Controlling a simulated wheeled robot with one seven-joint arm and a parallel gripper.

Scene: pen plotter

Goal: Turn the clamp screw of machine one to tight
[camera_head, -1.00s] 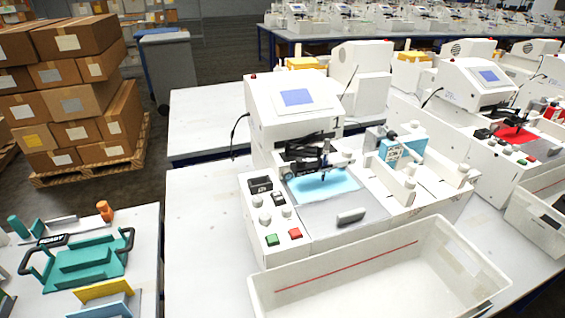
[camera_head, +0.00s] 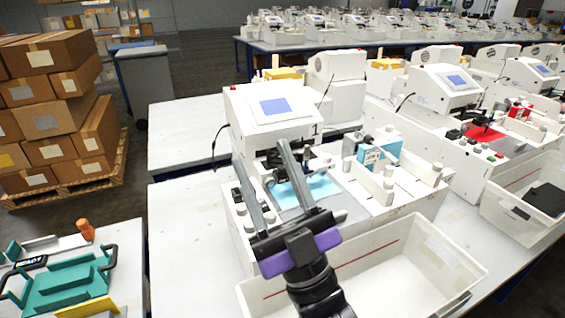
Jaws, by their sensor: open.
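Machine one (camera_head: 268,103) is a white pen plotter with a blue screen and a "1" on its front, standing on the white table. Its light blue work sheet (camera_head: 322,186) and dark pen carriage show between my fingers. My gripper (camera_head: 264,150) is open and empty, with long grey fingers and a purple band, reaching up in front of the machine. It covers part of the control panel and the carriage. I cannot make out the clamp screw for certain; small pale knobs show on the panel at the left and on the fixture at the right.
A white bin (camera_head: 420,262) stands in front of the machine, beside my arm. A blue and white box (camera_head: 380,150) stands on the fixture at right. A teal tray (camera_head: 68,283) is on the left table. Bare tabletop (camera_head: 185,225) lies left of the machine.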

